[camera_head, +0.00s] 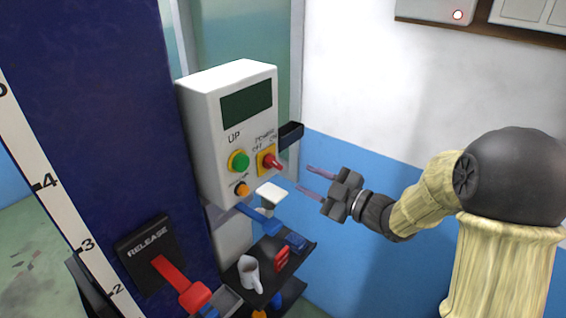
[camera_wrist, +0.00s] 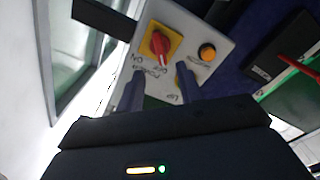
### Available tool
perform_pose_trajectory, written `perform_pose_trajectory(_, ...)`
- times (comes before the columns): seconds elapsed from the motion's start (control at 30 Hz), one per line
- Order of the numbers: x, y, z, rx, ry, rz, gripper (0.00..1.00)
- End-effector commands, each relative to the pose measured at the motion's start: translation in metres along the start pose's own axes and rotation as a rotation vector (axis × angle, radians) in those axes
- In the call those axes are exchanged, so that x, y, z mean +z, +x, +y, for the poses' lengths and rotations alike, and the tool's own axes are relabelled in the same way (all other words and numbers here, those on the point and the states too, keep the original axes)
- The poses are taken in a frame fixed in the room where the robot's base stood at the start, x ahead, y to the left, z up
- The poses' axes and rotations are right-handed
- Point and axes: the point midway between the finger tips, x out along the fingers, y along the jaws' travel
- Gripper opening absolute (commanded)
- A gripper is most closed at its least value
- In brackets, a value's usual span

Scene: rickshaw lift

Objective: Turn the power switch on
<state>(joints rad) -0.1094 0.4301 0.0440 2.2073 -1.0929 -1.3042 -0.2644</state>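The power switch (camera_head: 271,161) is a red knob on a yellow plate, on the front of a white control box (camera_head: 205,130). Labels reading POWER, OFF and ON are above it. In the wrist view the red knob (camera_wrist: 160,43) shows upside down, just beyond and between the fingertips. I cannot tell for sure which label the knob points to. My gripper (camera_head: 303,178) is open and empty, to the right of the switch and apart from it. Its two fingers also show in the wrist view (camera_wrist: 158,72), spread apart.
A green button (camera_head: 238,161) and an orange button (camera_head: 242,189) sit beside the switch. A black bracket (camera_head: 291,134) juts from the box's right side. Below is a shelf with a white mug (camera_head: 249,272) and tools. A red release lever (camera_head: 180,283) is at lower left.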

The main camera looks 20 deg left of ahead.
Motion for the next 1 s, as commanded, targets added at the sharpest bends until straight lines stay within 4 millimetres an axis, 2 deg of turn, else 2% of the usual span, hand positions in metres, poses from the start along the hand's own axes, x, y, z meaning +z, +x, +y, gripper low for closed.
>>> perform_pose_trajectory(0.1,-0.003,0.023,0.001,-0.003,0.002,0.003,0.36)
perform_pose_trajectory(0.4,-0.002,0.071,0.002,-0.001,0.002,0.002,0.36)
perform_pose_trajectory(0.6,-0.001,0.084,0.001,0.000,0.000,0.001,0.36)
perform_pose_trajectory(0.83,0.000,0.084,0.000,0.001,0.000,0.001,0.36)
perform_pose_trajectory(0.87,0.000,0.084,0.000,0.001,0.000,0.001,0.32)
perform_pose_trajectory(1.0,0.000,0.084,0.000,0.001,0.000,0.001,0.05)
